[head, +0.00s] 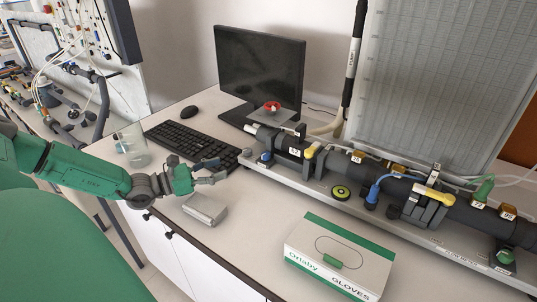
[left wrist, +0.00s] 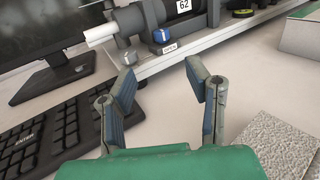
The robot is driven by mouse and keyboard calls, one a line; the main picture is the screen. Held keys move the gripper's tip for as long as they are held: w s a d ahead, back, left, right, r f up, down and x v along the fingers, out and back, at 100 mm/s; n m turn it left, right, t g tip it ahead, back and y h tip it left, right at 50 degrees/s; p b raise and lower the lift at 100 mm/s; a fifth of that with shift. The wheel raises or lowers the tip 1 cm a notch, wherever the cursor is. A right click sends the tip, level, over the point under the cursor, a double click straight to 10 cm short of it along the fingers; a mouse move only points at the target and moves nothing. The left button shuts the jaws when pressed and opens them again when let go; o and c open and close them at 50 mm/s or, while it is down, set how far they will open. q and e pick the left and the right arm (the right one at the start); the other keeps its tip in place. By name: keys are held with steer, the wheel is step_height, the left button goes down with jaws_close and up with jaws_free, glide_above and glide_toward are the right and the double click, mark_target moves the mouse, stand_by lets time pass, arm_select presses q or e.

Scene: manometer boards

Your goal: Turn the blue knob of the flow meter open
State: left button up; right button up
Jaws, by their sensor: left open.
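The flow meter is a dark pipe assembly (head: 335,168) on a pale base rail. A small blue knob (head: 266,157) sits low at its left end. In the left wrist view the blue knob (left wrist: 162,36) stands above a small label, just beyond the fingers and near their centre line. My left gripper (head: 222,171) is open and empty, over the bench left of the knob and apart from it. Its two spread fingers also show in the left wrist view (left wrist: 164,78). My right gripper is not in view.
A keyboard (head: 190,143) and monitor (head: 258,70) stand behind my gripper. A grey box (head: 205,209) lies below it, and a glove box (head: 338,258) stands at the front. A glass beaker (head: 132,147) is at the left. Bare bench lies between gripper and rail.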

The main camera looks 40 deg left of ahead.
arm_select(q)
steer(key=b, duration=0.3)
glide_toward(261, 161)
steer(key=shift+w+d+r, duration=0.2)
steer(key=shift+w+r, duration=0.15)
steer(key=shift+w, duration=0.15)
steer(key=shift+w+d+r, duration=0.2)
steer(key=shift+w+r, duration=0.1)
steer(key=shift+w, duration=0.2)
steer(key=x, duration=0.4)
steer(key=b+x, duration=0.1)
steer(key=x, duration=0.2)
steer(key=shift+s+d+r, duration=0.1)
steer(key=shift+d+r, duration=0.05)
steer(key=shift+r, duration=0.15)
steer(key=shift+w, duration=0.45)
jaws_close()
steer(key=shift+d, duration=0.1)
